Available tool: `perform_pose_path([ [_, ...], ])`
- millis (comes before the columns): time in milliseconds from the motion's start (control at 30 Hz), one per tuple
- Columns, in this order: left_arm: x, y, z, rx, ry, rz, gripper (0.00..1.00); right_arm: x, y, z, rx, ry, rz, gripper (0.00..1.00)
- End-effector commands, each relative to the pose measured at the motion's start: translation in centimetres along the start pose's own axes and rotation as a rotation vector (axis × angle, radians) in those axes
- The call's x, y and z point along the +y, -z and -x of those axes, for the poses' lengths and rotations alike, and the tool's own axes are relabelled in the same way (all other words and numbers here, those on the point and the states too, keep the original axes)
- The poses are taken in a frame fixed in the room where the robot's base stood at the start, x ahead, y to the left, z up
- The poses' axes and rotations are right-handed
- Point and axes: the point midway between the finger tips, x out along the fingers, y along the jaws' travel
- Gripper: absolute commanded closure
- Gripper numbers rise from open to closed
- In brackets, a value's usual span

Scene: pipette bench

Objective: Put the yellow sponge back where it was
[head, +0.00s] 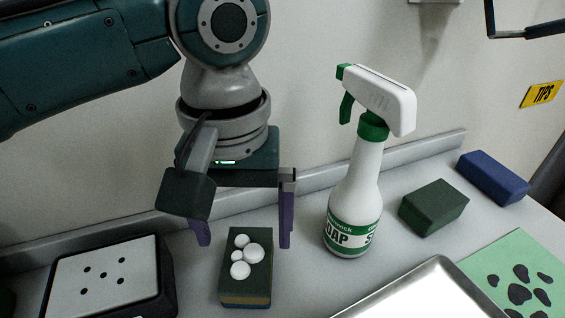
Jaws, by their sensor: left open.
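The sponge (232,285) lies on the bench in the lower middle. Its top is dark green, a yellowish layer shows along its lower front edge, and several white balls, like foam, sit on top. I cannot see another yellow sponge. My left gripper (245,232) points down just above and behind the sponge. Its two purple-tipped fingers are spread wide, one to each side of the sponge, with nothing between them. Whether the fingers are level with the sponge is hard to tell. My right gripper is not in view.
A white spray bottle (352,205) labelled soap stands right of the gripper. A dark green block (434,207) and a blue block (493,178) lie farther right. A metal tray (415,290), a green spotted mat (510,255) and a black-rimmed dotted box (105,275) flank the front.

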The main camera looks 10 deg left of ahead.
Motion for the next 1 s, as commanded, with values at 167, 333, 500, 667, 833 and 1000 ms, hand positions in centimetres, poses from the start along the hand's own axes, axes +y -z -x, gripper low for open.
perform_pose_path([
  [167,0.1,0.0,3.5,0.001,-0.002,0.000,0.00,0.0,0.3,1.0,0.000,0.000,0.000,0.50],
  [333,0.0,0.0,4.8,0.000,0.000,0.000,0.00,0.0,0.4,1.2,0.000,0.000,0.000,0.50],
  [500,0.3,-0.5,4.6,-0.004,-0.013,-0.017,0.00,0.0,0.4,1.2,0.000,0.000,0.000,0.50],
  [667,2.1,-3.6,2.7,0.002,-0.121,-0.147,0.00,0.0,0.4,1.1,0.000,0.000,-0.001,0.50],
  [833,2.8,-7.7,1.0,0.092,-0.276,-0.286,0.00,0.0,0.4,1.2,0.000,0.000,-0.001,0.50],
  [1000,-1.2,-10.5,0.2,0.221,-0.273,-0.326,0.00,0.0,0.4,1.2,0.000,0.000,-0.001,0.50],
])
